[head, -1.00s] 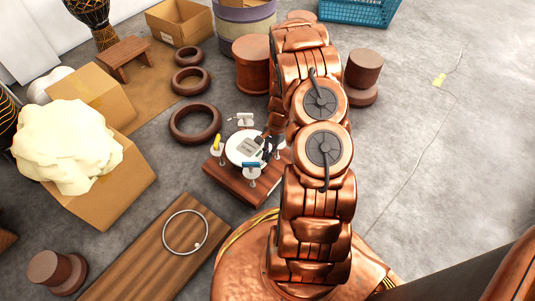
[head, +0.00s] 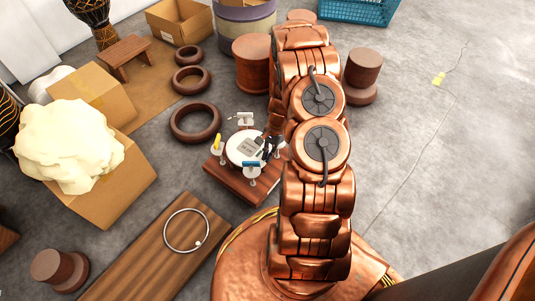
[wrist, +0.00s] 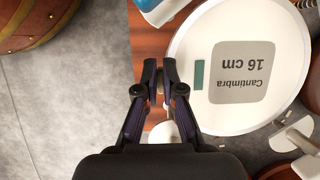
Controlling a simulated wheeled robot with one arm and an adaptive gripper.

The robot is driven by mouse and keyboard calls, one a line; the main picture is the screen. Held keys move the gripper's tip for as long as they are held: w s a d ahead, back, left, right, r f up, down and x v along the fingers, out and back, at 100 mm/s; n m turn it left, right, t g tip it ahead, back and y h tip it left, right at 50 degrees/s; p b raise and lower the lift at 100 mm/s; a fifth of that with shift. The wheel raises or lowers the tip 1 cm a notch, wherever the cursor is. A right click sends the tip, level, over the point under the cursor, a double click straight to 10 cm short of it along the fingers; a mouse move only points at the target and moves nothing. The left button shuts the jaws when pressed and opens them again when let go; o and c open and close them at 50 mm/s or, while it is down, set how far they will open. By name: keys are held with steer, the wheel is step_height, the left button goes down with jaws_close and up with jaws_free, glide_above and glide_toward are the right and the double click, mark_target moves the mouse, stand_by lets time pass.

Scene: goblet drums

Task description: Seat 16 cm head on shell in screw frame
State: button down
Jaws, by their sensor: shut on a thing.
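The white 16 cm head (head: 245,148) lies flat in the screw frame (head: 223,172), a wooden base with screws around it. Its grey "Cantimbra 16 cm" label reads upside down in the wrist view (wrist: 240,72). The shell beneath is hidden. A yellow-handled screw (head: 217,143), a blue-handled screw (head: 251,165) and a white screw (head: 243,119) stand around the head. My gripper (wrist: 160,88) is at the head's edge, its fingers closed together on a small part between them, apparently a screw handle; it is mostly covered. A white pad (wrist: 163,131) shows below the fingers.
Several dark rings (head: 195,123) lie behind the frame. A wooden board with a metal hoop (head: 186,230) lies at front left. Cardboard boxes (head: 125,185) stand left, and a drum shell (head: 252,62) and a wooden pedestal (head: 362,75) behind.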

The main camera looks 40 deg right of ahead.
steer(key=c, duration=1.2)
jaws_free()
steer(key=shift+r, duration=0.1)
steer(key=v, duration=1.1)
steer(key=shift+d+r, duration=0.2)
steer(key=shift+r, duration=0.15)
